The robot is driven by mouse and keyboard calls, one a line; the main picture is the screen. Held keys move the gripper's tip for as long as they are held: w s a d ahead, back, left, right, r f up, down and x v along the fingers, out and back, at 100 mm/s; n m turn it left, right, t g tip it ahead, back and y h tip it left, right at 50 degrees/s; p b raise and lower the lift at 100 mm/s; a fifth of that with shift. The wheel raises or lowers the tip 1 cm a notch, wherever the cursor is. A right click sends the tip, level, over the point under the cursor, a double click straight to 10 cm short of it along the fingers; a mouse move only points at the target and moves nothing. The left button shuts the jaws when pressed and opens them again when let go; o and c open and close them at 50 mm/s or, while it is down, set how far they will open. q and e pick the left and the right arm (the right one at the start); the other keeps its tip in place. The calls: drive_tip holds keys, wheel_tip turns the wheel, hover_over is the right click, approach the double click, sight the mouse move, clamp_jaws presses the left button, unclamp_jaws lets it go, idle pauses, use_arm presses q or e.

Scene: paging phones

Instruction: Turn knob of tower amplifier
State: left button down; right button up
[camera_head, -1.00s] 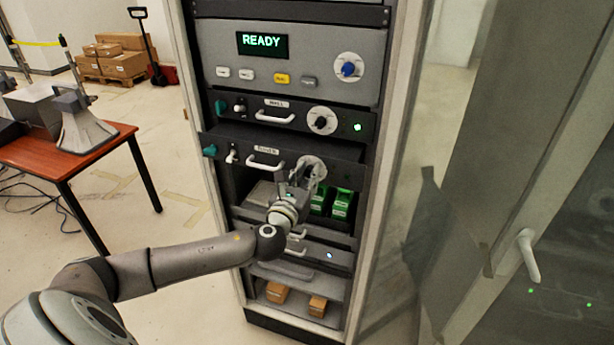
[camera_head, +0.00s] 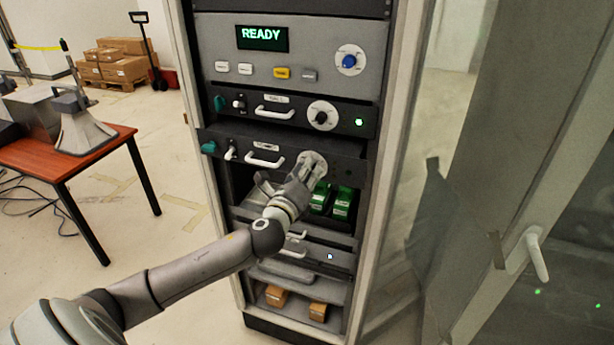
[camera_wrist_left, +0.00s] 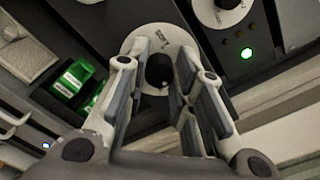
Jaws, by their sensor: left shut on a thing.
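The lower amplifier drawer (camera_head: 335,168) sticks out of the rack; its label is too small to read surely. It has a dark round knob on a pale dial (camera_head: 313,160). My left gripper (camera_head: 304,172) is at this dial and covers the knob in the head view. In the left wrist view the dark knob (camera_wrist_left: 160,72) shows between the fingers, in front of the white dial (camera_wrist_left: 150,42). My left gripper (camera_wrist_left: 165,75) is shut on the knob. My right gripper is not in view.
Above is another amplifier with a black knob (camera_head: 321,116) and a lit green lamp (camera_head: 359,122). A panel reading READY (camera_head: 262,38) tops them. Green boxes (camera_head: 342,202) stand on the shelf below. The rack's right post (camera_head: 389,160) is close by.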

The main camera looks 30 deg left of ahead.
use_arm(q)
drive_tip(key=shift+d+f+m+p, duration=0.15)
drive_tip(key=shift+m+p, duration=0.8)
drive_tip(key=shift+m, duration=6.5)
drive_tip(key=shift+d+f+m+p, duration=0.1)
drive_tip(key=shift+m+p, duration=0.8)
drive_tip(key=shift+m, duration=6.55)
